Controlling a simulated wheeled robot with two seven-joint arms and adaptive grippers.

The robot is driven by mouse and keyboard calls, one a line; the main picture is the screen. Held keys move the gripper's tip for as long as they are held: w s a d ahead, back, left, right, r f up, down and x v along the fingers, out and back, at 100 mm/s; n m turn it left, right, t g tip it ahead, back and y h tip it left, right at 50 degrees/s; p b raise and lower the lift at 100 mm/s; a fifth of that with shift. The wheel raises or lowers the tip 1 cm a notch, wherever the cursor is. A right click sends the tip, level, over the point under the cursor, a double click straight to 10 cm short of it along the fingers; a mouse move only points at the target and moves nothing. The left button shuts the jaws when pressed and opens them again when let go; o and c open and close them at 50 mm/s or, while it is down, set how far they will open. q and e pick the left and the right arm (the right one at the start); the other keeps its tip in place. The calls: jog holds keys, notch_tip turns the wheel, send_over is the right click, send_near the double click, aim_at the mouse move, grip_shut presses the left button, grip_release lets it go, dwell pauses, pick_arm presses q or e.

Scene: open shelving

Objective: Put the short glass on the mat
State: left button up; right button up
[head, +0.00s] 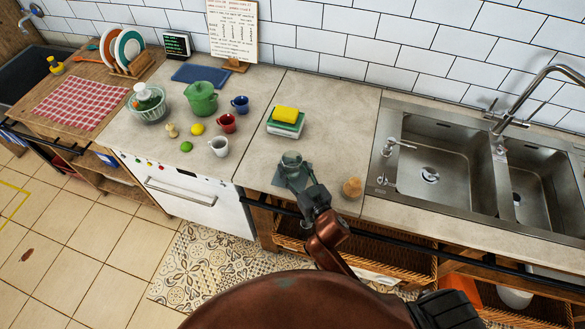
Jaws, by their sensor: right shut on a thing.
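The short glass (291,160) is a small, clear, greenish tumbler. It stands upright near the front of the counter, left of the sink. My right gripper (300,178) reaches it from the front and is shut on it; the fingertips are small and partly lost against the glass. A blue mat (200,73) lies further back, behind the green pot. My left gripper is not in view.
A yellow sponge (285,113) on a stacked block stands behind the glass. A small wooden pot (352,187) is right of my gripper. The steel sink (440,160) is further right. Mugs, fruit and a green pot (201,98) stand left. Bare counter lies between.

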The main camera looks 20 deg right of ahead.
dwell(0.3)
jog(key=o, duration=1.4)
jog(key=shift+s+f, duration=0.1)
jog(key=shift+f, duration=0.05)
jog(key=shift+s+r, duration=0.1)
jog(key=shift+r, duration=0.1)
jog(key=p+v, duration=0.1)
jog(key=v, duration=1)
jog(key=shift+s, duration=0.35)
